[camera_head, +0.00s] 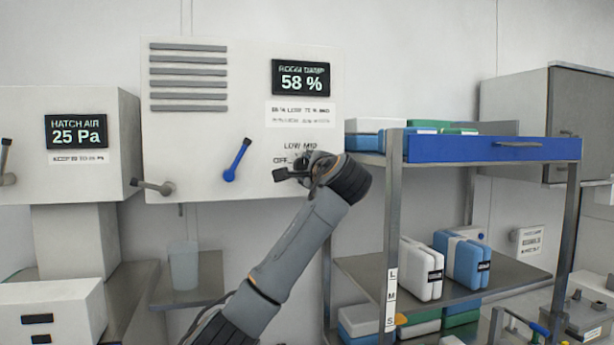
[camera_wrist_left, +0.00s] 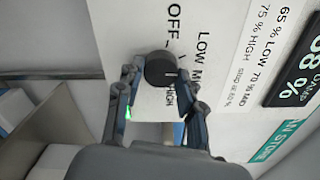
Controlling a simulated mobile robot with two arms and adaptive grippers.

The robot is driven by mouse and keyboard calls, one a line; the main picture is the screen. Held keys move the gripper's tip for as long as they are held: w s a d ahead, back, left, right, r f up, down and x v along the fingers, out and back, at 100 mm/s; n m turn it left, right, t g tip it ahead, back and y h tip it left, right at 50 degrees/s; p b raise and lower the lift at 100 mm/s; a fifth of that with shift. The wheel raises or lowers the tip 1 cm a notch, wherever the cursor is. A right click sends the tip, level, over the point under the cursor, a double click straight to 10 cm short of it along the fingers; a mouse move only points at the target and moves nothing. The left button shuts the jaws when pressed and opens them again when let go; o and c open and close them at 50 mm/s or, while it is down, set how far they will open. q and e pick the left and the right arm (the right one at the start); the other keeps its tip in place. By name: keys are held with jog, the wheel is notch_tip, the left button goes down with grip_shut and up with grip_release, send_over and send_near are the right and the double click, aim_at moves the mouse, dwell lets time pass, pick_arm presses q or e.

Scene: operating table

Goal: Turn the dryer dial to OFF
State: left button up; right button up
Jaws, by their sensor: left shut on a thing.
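The dryer dial is a round black knob (camera_wrist_left: 160,68) in the wrist view, on the white dryer panel (camera_head: 215,130). Printed labels OFF, LOW, MID and HIGH stand around it. A small pale mark shows on the knob's face, toward the MID and HIGH side; its exact setting is hard to read. My left gripper (camera_wrist_left: 158,85) is shut on the knob, one finger on each side. In the head view my left gripper (camera_head: 297,172) reaches the panel's lower right and hides most of the dial. My right gripper is not in view.
The dryer panel has a display (camera_head: 301,78) reading 58 %, a blue lever (camera_head: 238,160) and a grey lever (camera_head: 153,187). A shelf rack with a blue drawer (camera_head: 490,149) stands close on the right. A hatch air box (camera_head: 80,145) is at left.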

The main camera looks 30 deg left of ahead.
pick_arm(q)
jog(key=n+b, duration=0.1)
jog(key=n, duration=0.2)
jog(key=shift+f+n, duration=0.1)
jog(key=shift+n, duration=0.2)
jog(key=n+b, duration=0.1)
jog(key=n, duration=0.2)
jog(key=shift+n, duration=0.3)
jog(key=n+b, duration=0.1)
jog(key=n, duration=0.2)
jog(key=shift+n, duration=0.3)
jog(key=shift+n+b, duration=0.35)
jog(key=shift+n, duration=1.85)
jog(key=o, duration=0.9)
jog(key=shift+c, duration=0.2)
jog(key=o, duration=0.3)
jog(key=shift+r, duration=0.2)
